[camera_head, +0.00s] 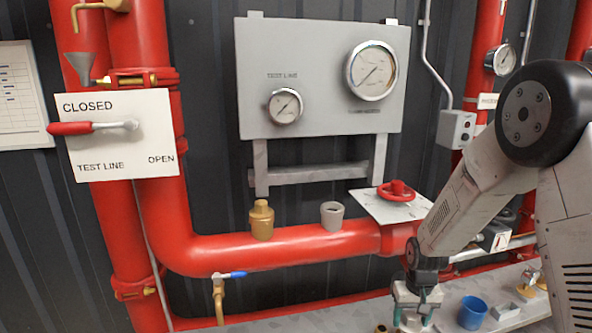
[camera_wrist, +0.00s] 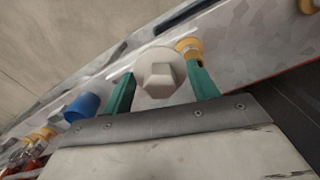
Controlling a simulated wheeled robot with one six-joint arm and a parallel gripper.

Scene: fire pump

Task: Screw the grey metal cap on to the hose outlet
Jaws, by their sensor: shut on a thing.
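The grey metal cap (camera_wrist: 160,74) is between the teal fingers of my gripper (camera_wrist: 162,88), its blocky raised middle towards the wrist camera. My gripper (camera_head: 411,312) is shut on it, low over the light bench, and shows near the bottom edge in the head view. On top of the horizontal red pipe stand two upright fittings: a grey one (camera_head: 332,217) with an open top and a brass one (camera_head: 261,220) with a narrower top. I cannot tell for sure which is the hose outlet. My gripper is below and to the right of both, apart from them.
A blue cup (camera_head: 472,312) stands on the bench (camera_head: 345,314) right of my gripper. A brass piece (camera_wrist: 190,48) lies close beyond the cap. A red handwheel (camera_head: 396,191) on a pale plate is above my gripper. A blue-handled tap (camera_head: 229,275) hangs under the pipe.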

